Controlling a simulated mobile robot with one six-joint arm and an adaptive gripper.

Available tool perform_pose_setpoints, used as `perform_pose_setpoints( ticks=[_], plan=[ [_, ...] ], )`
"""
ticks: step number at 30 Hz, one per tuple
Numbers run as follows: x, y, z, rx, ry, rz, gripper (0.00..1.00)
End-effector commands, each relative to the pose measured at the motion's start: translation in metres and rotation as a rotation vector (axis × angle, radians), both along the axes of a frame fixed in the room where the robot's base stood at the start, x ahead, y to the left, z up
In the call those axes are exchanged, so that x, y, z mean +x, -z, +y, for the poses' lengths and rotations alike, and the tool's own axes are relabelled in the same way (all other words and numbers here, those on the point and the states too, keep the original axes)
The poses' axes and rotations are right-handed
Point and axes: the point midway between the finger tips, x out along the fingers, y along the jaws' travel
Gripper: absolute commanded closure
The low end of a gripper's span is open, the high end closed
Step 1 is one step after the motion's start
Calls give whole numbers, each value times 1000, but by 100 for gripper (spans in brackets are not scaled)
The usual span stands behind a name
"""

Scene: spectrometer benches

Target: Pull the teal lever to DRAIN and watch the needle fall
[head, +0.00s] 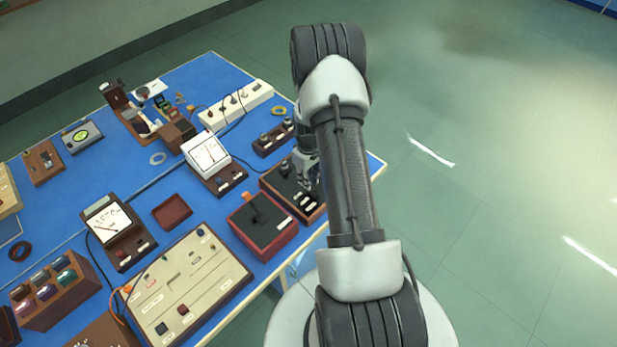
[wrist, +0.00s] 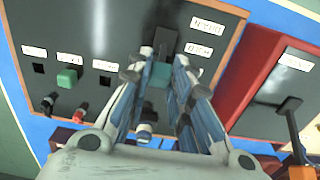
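The teal lever (wrist: 160,75) shows in the wrist view between the two fingers of my gripper (wrist: 164,68), next to a dark slot in a dark grey panel (wrist: 110,25). The teal part seems to fill the gap between the fingers, but I cannot tell whether they press on it. Two white labels sit right of the slot; their words are too blurred to read surely. In the head view my gripper (head: 309,180) is low over the brown-edged box (head: 270,183) at the bench's right edge, and my arm hides part of it. The lever cannot be made out there.
A red box (head: 262,240) with an orange-handled lever stands close beside the panel. A white-faced meter (head: 205,157) stands behind it, and another meter (head: 108,224) with a visible needle stands farther left. A beige panel (head: 187,285) lies in front. Floor right of the bench is clear.

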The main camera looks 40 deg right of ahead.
Motion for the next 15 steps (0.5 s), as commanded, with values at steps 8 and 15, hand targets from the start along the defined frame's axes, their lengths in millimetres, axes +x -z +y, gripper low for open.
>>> perform_pose_setpoints(
  ticks=[8,15],
  plan=[
    [0,0,0,0,0,0,100],
    [0,0,0,1,0,-7,100]
  ],
)
